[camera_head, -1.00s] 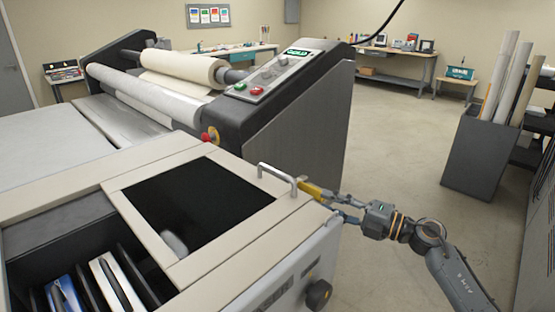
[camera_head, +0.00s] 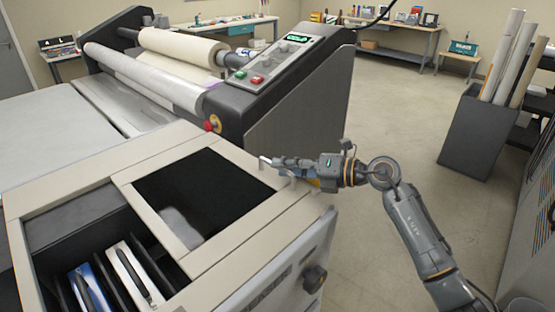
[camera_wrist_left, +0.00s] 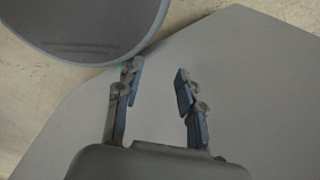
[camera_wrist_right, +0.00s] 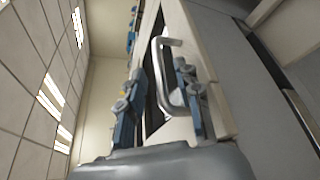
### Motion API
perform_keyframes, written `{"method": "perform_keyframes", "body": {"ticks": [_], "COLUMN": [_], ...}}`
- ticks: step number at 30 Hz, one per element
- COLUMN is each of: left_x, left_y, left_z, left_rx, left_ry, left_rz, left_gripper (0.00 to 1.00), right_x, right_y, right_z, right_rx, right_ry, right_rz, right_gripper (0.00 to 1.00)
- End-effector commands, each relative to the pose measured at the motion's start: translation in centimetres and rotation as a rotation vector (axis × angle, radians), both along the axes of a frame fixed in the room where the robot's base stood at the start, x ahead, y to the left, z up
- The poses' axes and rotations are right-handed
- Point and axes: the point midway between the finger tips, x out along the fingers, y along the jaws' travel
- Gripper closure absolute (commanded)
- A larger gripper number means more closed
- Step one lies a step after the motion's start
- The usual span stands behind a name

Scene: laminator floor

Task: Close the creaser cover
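The creaser cover (camera_head: 217,185) is a cream frame with a dark window, lying flat on top of the cream creaser (camera_head: 75,165). Beside it on the left, an open bay (camera_head: 75,222) shows dark dividers and boxed items. A metal handle stands at the cover's right edge; it shows clearly in the right wrist view (camera_wrist_right: 162,75). My right gripper (camera_head: 274,163) is at this handle. Its fingers (camera_wrist_right: 160,95) are apart, with the handle between them, close to the right finger; I cannot tell whether they touch. My left gripper (camera_wrist_left: 158,80) is open and empty, outside the head view.
The laminator (camera_head: 300,85) with its rollers and control panel stands just behind the creaser. A grey bin with paper rolls (camera_head: 480,130) stands at the right. Open floor (camera_head: 400,135) lies between. A round grey object (camera_wrist_left: 85,25) is near my left gripper.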

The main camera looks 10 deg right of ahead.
Motion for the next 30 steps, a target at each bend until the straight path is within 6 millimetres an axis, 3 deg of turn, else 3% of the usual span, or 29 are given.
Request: {"method": "perform_keyframes", "body": {"ticks": [6,16,21,30], "left_x": [0.0,0.0,0.0,0.1], "left_y": [0.0,-0.1,-0.1,-0.1], "left_z": [0.9,0.9,0.9,0.9], "left_rx": [0.0,-0.001,-0.001,-0.001], "left_ry": [0.0,0.0,0.0,-0.001], "left_rz": [0.0,0.001,0.001,0.001], "left_gripper": [0.62,0.62,0.62,0.62], "right_x": [1.3,1.5,1.5,1.5], "right_y": [1.8,2.0,2.0,2.0], "right_z": [-0.4,-0.6,-0.6,-0.6], "right_rx": [0.001,-0.001,0.0,-0.001], "right_ry": [0.0,0.0,0.0,0.0], "right_rz": [0.0,-0.001,0.0,-0.001], "right_gripper": [0.66,0.66,0.99,1.0]}}
